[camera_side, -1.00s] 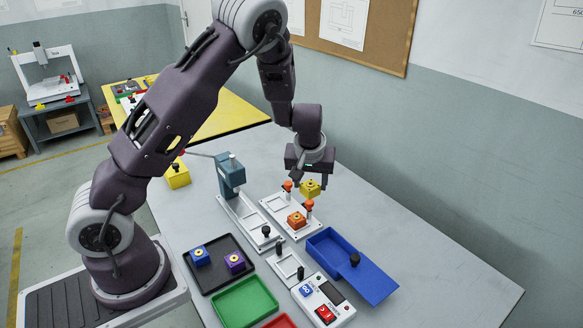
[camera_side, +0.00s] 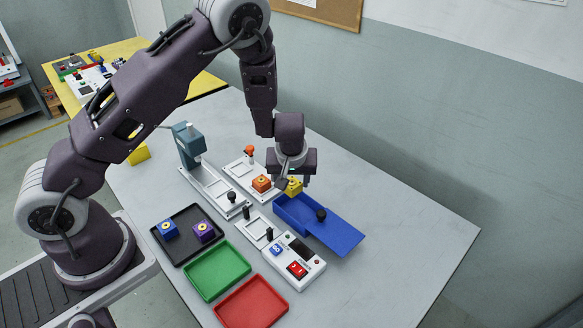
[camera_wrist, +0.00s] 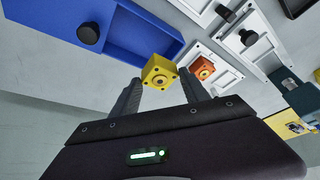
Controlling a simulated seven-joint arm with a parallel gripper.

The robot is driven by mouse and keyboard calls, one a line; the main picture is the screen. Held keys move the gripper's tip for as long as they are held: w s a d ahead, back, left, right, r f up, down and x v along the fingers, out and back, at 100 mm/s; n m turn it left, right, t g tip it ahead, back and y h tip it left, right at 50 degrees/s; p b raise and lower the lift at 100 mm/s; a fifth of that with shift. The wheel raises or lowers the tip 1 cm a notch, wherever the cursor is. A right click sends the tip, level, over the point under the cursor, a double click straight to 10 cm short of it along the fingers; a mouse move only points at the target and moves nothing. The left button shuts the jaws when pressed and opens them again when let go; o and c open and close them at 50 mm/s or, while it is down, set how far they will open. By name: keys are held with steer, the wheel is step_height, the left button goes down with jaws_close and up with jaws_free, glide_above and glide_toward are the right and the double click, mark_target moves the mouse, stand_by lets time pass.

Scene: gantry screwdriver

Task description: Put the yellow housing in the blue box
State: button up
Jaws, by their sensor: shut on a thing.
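The yellow housing (camera_side: 294,187) is a small cube with a round dark-centred top. My gripper (camera_side: 291,182) is shut on it and holds it up near the blue box's back left end. In the wrist view the housing (camera_wrist: 160,72) sits between the two fingertips. The blue box (camera_side: 283,214) lies on the table with its blue lid (camera_side: 338,237) slid partly off toward the front right. The lid has a black knob. The box also shows in the wrist view (camera_wrist: 140,38). The finger contact is partly hidden in the side view.
An orange housing (camera_side: 262,184) sits in a white fixture just left of my gripper. A teal screwdriver gantry (camera_side: 188,146), black tray (camera_side: 180,255), green tray (camera_side: 228,259), red tray (camera_side: 272,294) and control box (camera_side: 312,262) stand nearby. The table's right side is clear.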

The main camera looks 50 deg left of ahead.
mark_target(292, 194)
steer(key=shift+f, duration=2.8)
steer(key=shift+s+f, duration=0.15)
steer(key=shift+f, duration=0.1)
